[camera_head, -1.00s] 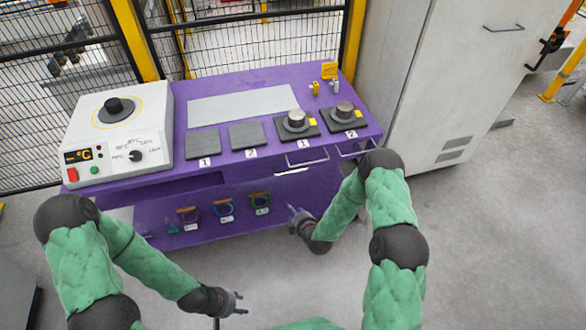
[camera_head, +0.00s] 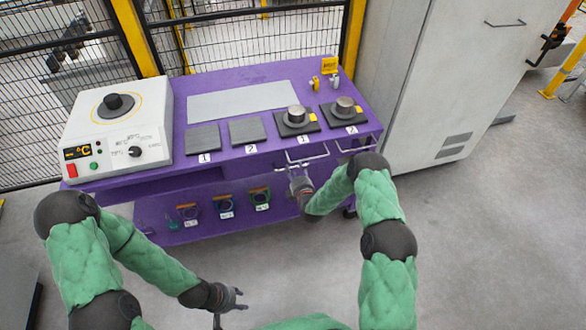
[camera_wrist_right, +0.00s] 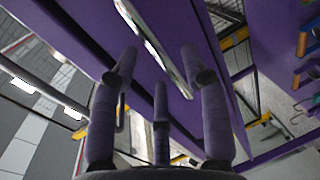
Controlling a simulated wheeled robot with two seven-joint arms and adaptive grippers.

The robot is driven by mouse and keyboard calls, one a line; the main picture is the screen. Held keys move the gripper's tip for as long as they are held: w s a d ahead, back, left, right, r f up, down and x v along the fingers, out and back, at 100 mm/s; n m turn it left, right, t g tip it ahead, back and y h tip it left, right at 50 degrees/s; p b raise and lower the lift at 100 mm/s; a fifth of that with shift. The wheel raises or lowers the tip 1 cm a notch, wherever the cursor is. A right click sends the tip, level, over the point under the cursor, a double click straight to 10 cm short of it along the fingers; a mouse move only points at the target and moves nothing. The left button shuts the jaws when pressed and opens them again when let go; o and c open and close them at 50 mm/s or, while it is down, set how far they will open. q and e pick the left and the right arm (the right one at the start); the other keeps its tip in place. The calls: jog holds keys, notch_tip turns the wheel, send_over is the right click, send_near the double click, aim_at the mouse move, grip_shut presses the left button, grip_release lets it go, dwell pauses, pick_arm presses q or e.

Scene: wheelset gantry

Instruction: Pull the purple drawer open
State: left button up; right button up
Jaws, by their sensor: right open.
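The purple drawer is in the front of the purple workbench (camera_head: 225,162). A silver bar handle (camera_head: 306,157) shows there, and a second similar handle (camera_head: 356,147) is to its right. My right gripper (camera_head: 294,170) is just below and in front of the left handle. In the right wrist view its fingers (camera_wrist_right: 158,68) are spread apart, and a silver bar (camera_wrist_right: 155,45) runs diagonally between and beyond the fingertips. I cannot tell whether they touch it. My left gripper (camera_head: 240,298) hangs low in front of the bench, fingers apart and empty.
A white heater unit (camera_head: 120,135) stands at the bench's left. Dark pads and two metal cylinders (camera_head: 297,114) are on top. Several coloured parts (camera_head: 223,204) are below the top. A grey cabinet (camera_head: 425,90) stands close on the right. The floor in front is clear.

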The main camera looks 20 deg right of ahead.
aim_at(293, 167)
jog(key=shift+x, duration=1.6)
jog(key=shift+r, duration=0.1)
jog(key=shift+b, duration=0.3)
grip_shut()
